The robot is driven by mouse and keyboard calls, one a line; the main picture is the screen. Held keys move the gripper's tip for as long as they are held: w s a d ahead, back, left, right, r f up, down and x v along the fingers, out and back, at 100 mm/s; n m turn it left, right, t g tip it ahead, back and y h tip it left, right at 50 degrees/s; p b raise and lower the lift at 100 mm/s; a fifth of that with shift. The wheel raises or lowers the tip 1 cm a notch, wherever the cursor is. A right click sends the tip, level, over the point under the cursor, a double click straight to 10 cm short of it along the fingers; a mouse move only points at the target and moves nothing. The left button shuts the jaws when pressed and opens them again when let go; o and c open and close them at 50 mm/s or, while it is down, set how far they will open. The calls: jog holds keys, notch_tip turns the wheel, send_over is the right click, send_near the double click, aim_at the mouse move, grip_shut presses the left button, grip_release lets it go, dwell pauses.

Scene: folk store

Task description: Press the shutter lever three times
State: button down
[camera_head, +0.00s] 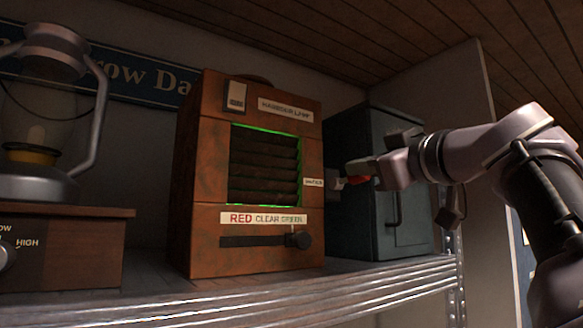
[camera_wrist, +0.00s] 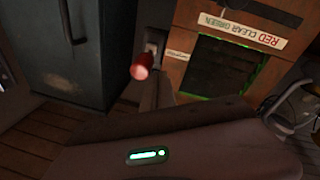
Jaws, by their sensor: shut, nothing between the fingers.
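The harbour lamp (camera_head: 212,160) is a rust-brown box with a slatted shutter window edged in green light; the slats look closed. The shutter lever (camera_head: 357,180) has a red knob and sticks out from the lamp's right side. In the wrist view the lever's red knob (camera_wrist: 142,68) shows on its mount beside the lamp (camera_wrist: 191,81). My gripper (camera_head: 352,172) is shut and empty, with its tips right at the lever in the head view. I cannot tell whether they touch it. The gripper body fills the lower part of the wrist view.
A dark metal cabinet (camera_head: 368,140) stands right of the lamp, close behind the lever. A lantern (camera_head: 45,110) sits on a wooden box (camera_head: 75,245) with a HIGH/LOW dial at left. A slider knob (camera_head: 300,240) sits under the RED CLEAR GREEN label. The metal shelf edge (camera_head: 300,290) runs in front.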

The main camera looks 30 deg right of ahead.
jog(key=s+f+b, duration=0.1)
jog(key=s+b, duration=0.4)
jog(key=s, duration=0.5)
jog(key=shift+s+a, duration=0.35)
jog(key=shift+a, duration=0.05)
jog(key=shift+s, duration=0.1)
jog(key=w+d+r+g+p, duration=0.1)
jog(key=r+p, duration=0.4)
jog(key=p, duration=0.8)
jog(key=w+d+r+m+g+p, duration=0.1)
jog(key=w+r+g+p, duration=0.3)
jog(key=p, duration=0.9)
jog(key=w+d+r+m+g+y+p, duration=0.1)
jog(key=r+p, duration=0.5)
jog(key=p, duration=0.7)
jog(key=w+g, duration=0.1)
jog(key=g, duration=0.1)
jog(key=shift+w+r+g, duration=0.3)
jog(key=shift+r, duration=0.1)
